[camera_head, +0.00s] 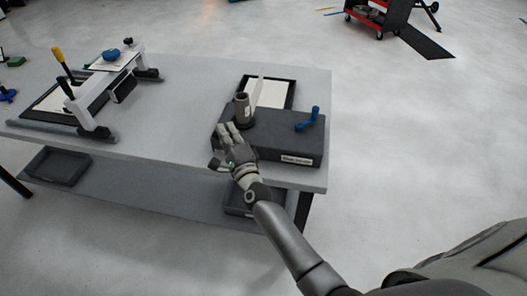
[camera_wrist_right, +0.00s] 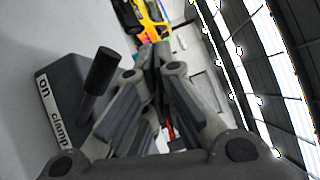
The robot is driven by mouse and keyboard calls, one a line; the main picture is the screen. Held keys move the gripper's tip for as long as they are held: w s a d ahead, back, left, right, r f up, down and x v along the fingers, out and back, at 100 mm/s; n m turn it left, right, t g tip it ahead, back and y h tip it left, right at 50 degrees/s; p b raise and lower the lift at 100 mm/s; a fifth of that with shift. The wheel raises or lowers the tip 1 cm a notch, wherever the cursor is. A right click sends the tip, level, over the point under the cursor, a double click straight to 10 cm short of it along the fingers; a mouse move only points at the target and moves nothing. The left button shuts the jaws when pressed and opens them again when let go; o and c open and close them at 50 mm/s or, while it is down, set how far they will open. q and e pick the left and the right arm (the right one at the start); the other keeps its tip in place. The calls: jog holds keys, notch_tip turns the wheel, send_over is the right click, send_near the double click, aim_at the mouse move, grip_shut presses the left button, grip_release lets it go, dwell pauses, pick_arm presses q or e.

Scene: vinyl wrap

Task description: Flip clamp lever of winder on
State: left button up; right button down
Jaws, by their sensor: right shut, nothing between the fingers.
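In the wrist view the gripper (camera_wrist_right: 158,55) is beside the lever, which lies left of the fingers. My left gripper is out of view.
A black-edged tray (camera_head: 290,90) lies behind the winder. The table's middle (camera_head: 185,105) is clear. Dark bins (camera_head: 55,165) sit on the lower shelf. A red cart (camera_head: 368,18) is far back.

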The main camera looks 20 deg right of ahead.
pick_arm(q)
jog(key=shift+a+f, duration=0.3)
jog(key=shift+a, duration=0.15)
pick_arm(e)
jog(key=shift+w+a+f, duration=0.15)
jog(key=shift+w+a, duration=0.25)
jog(key=shift+a, duration=0.25)
